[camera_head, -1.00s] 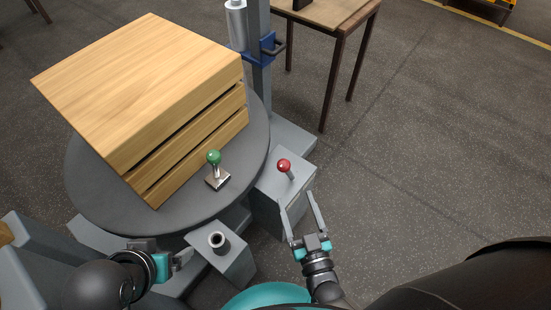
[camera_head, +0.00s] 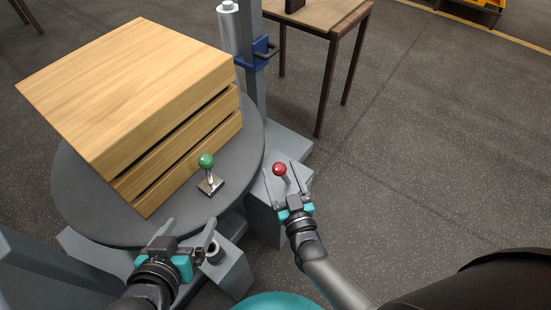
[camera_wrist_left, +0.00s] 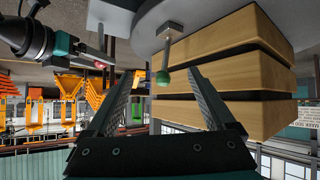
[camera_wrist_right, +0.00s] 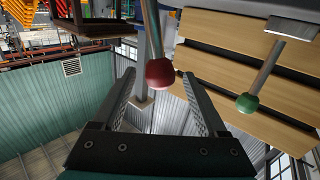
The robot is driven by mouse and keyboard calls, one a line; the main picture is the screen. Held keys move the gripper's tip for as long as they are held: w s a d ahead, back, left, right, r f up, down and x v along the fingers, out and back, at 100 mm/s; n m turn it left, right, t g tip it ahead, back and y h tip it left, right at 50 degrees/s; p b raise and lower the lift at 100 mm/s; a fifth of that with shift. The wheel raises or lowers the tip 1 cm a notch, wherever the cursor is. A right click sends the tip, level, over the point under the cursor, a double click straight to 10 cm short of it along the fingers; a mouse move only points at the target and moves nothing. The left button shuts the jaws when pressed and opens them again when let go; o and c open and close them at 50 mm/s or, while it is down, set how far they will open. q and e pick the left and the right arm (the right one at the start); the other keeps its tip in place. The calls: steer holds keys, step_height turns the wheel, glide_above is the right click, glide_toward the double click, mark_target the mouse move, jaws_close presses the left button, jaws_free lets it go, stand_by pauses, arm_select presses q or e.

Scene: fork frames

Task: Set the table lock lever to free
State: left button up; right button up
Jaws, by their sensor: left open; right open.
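A lever with a red knob (camera_head: 279,169) stands on a grey box beside the round table. A lever with a green knob (camera_head: 206,161) stands on a metal base on the round table (camera_head: 85,205). My right gripper (camera_head: 285,184) is open at the red knob. In the right wrist view the red knob (camera_wrist_right: 160,73) shows between the spread fingers, with gaps on both sides. My left gripper (camera_head: 188,230) is open and empty, short of the green lever. In the left wrist view the green knob (camera_wrist_left: 162,77) lines up between the fingertips.
A slatted wooden crate (camera_head: 125,85) fills much of the round table behind the green lever. A grey box with a dark round socket (camera_head: 215,253) is beside my left gripper. A grey post (camera_head: 252,80) rises behind. Open floor lies to the right.

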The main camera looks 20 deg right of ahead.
steer(key=shift+w+b, duration=0.5)
steer(key=shift+w, duration=0.95)
arm_select(q)
steer(key=shift+w+d+r+t+h+b, duration=0.15)
steer(key=shift+d+r+t+h, duration=0.1)
steer(key=shift+d+t, duration=0.3)
steer(key=shift+w+d+r+t+h+b, duration=0.1)
steer(key=shift+d+r+t+h, duration=0.2)
steer(key=shift+d+t, duration=0.3)
steer(key=shift+w+d+r+t+h+b, duration=0.15)
steer(key=shift+d+r+t+h, duration=0.1)
steer(key=shift+d+t, duration=0.3)
arm_select(e)
steer(key=shift+w, duration=1.05)
arm_select(q)
steer(key=shift+s, duration=0.1)
arm_select(e)
jaws_close()
